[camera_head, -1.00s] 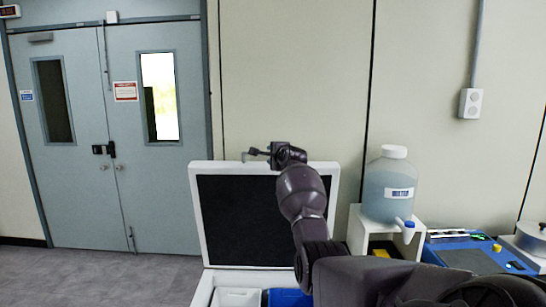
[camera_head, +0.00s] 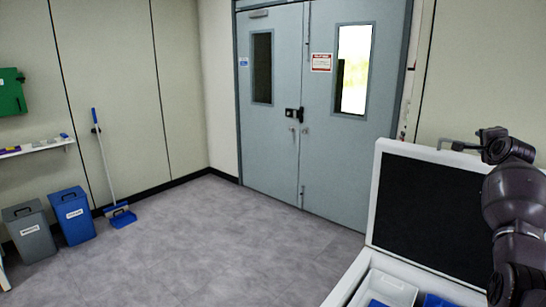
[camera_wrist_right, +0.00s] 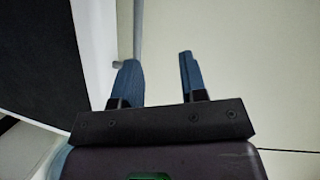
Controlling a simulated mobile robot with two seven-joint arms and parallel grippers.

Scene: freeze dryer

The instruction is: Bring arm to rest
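My right arm rises at the right edge of the head view, in front of a white box with a raised lid (camera_head: 430,212). Its gripper (camera_head: 466,146) is at the lid's top edge. In the right wrist view the two blue fingers of this gripper (camera_wrist_right: 160,72) stand apart with nothing between them. A thin grey bar (camera_wrist_right: 138,28) shows just beyond the left finger; I cannot tell whether they touch. My left arm and gripper are not in view.
The box's open base (camera_head: 352,284) holds a white container (camera_head: 390,288) and blue items. Grey double doors (camera_head: 330,150) stand behind. A grey bin (camera_head: 30,232), a blue bin (camera_head: 72,215) and a broom (camera_head: 103,160) are at the left. The floor between is clear.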

